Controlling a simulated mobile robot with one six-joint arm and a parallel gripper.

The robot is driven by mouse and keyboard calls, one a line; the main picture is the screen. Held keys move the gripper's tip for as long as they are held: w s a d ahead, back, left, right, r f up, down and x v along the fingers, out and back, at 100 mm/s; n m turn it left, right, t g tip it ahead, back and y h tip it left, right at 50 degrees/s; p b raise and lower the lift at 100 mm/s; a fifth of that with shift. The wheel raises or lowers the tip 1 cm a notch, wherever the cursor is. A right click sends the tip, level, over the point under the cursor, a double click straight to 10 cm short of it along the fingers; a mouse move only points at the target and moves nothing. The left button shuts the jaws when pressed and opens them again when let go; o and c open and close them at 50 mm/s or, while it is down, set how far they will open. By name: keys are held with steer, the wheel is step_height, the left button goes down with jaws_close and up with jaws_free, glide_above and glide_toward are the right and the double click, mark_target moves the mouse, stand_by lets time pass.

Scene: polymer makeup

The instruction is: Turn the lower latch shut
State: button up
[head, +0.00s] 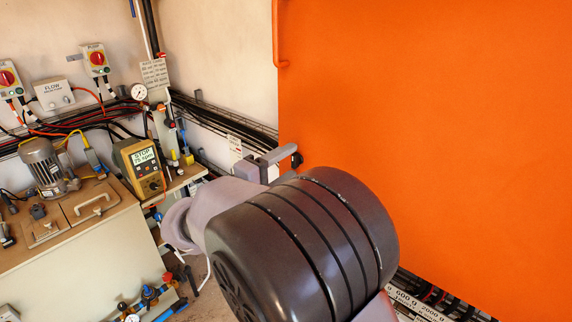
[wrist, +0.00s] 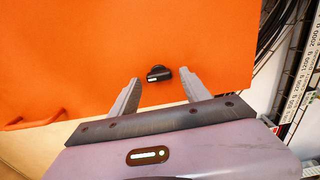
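A small black latch (wrist: 159,73) with a light mark on its face is on the orange panel (wrist: 80,50), in the wrist view. My gripper (wrist: 160,77) is open, with one grey finger on each side of the latch in the picture. I cannot tell how far the fingertips are from the panel, and neither finger clearly touches the latch. In the head view my gripper (head: 278,160) is at the left edge of the orange panel (head: 430,110), partly hidden behind my dark wrist. A dark piece, probably the latch (head: 297,160), shows just beyond the fingers.
An orange handle (head: 279,35) is on the panel's upper left edge. Cables (head: 225,120) run along the wall behind. A bench (head: 75,225) at left holds a yellow meter (head: 140,165) and a motor (head: 45,165). A labelled rack (wrist: 300,75) stands right of the panel.

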steer(key=p+v, duration=0.2)
steer(key=v, duration=1.5)
steer(key=shift+s+a, duration=0.1)
steer(key=shift+s, duration=0.05)
